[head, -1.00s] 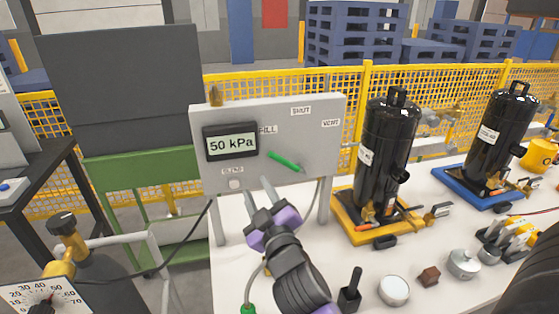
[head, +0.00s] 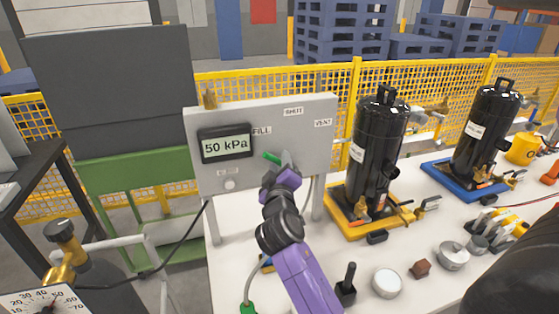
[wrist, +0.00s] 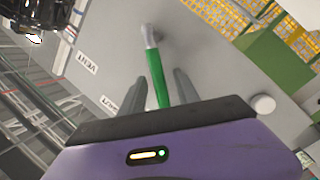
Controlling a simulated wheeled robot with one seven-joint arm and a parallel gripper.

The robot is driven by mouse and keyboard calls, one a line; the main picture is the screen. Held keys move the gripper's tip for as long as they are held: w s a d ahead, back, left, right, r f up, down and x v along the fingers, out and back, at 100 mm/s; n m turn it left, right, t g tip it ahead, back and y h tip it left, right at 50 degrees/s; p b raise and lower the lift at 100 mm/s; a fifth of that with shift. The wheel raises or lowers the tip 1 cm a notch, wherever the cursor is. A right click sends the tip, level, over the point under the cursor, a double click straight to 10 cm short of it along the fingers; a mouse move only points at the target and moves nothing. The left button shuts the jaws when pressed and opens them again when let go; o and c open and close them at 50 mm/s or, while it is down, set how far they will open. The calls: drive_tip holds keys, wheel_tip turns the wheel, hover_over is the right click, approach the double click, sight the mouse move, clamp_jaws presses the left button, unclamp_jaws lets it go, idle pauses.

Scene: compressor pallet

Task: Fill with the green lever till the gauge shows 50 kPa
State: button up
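The grey panel (head: 310,140) carries a display (head: 226,144) reading 50 kPa. The green lever (head: 272,158) has its handle pointing up-left, toward the FILL label (head: 262,131). My gripper (head: 287,168) is at the lever and hides most of it in the head view. In the wrist view, the lever's green handle (wrist: 157,78) runs from its grey pivot down between my two fingers (wrist: 160,92). The fingers stand apart on either side of the handle, with gaps visible, so my gripper looks open.
SHUT (head: 293,111) and VENT (head: 323,122) labels and a white button (head: 230,184) are on the panel. Black compressors (head: 376,150) stand to the right on yellow and blue bases. A dial gauge (head: 40,302) is at lower left.

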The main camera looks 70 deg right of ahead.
drive_tip(key=shift+w+d, duration=0.15)
drive_tip(key=shift+d, duration=0.25)
clamp_jaws()
idle(1.2)
